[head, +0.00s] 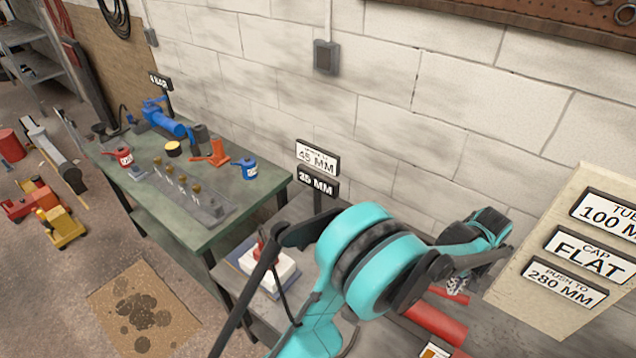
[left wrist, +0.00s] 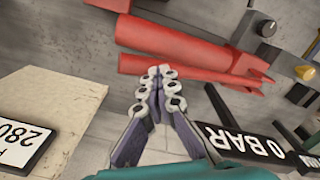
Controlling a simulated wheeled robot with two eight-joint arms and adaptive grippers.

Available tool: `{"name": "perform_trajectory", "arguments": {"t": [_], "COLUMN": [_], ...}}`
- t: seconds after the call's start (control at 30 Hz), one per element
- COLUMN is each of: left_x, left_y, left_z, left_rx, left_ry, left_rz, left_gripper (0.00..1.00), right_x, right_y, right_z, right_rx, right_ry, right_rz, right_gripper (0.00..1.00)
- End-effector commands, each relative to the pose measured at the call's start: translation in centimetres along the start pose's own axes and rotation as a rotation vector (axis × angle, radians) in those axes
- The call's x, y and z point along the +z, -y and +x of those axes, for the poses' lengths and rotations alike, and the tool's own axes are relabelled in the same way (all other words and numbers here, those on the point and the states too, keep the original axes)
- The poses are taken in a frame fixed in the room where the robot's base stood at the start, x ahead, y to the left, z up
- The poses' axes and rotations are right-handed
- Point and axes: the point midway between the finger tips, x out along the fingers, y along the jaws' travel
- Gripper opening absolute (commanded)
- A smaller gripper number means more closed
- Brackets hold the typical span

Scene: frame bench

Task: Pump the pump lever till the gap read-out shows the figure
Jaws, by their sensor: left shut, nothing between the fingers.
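My right gripper is not in view.
A green bench (head: 238,213) at the left carries a blue pump (head: 165,122), cans and small parts. A sign board (head: 540,300) stands at the right, near my gripper. A 0 BAR plate (left wrist: 245,143) is close by in the left wrist view. A brick wall runs behind.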

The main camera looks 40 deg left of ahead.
Motion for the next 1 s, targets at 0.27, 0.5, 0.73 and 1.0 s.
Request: {"name": "perform_trajectory", "arguments": {"t": [0.27,0.5,0.73,1.0], "left_x": [0.0,0.0,0.0,0.0], "left_y": [0.0,0.0,0.0,0.0], "left_z": [0.1,0.1,0.1,2.8], "left_rx": [0.0,0.0,0.0,0.0], "left_ry": [-0.001,-0.001,-0.001,-0.001], "left_rz": [0.0,0.0,0.0,0.0], "left_gripper": [0.0,0.0,0.0,0.0], "right_x": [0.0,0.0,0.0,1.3], "right_y": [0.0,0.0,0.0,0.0], "right_z": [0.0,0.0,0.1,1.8], "right_rx": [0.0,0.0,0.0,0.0], "right_ry": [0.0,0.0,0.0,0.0], "right_rz": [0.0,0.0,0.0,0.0], "right_gripper": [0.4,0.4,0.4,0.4]}}
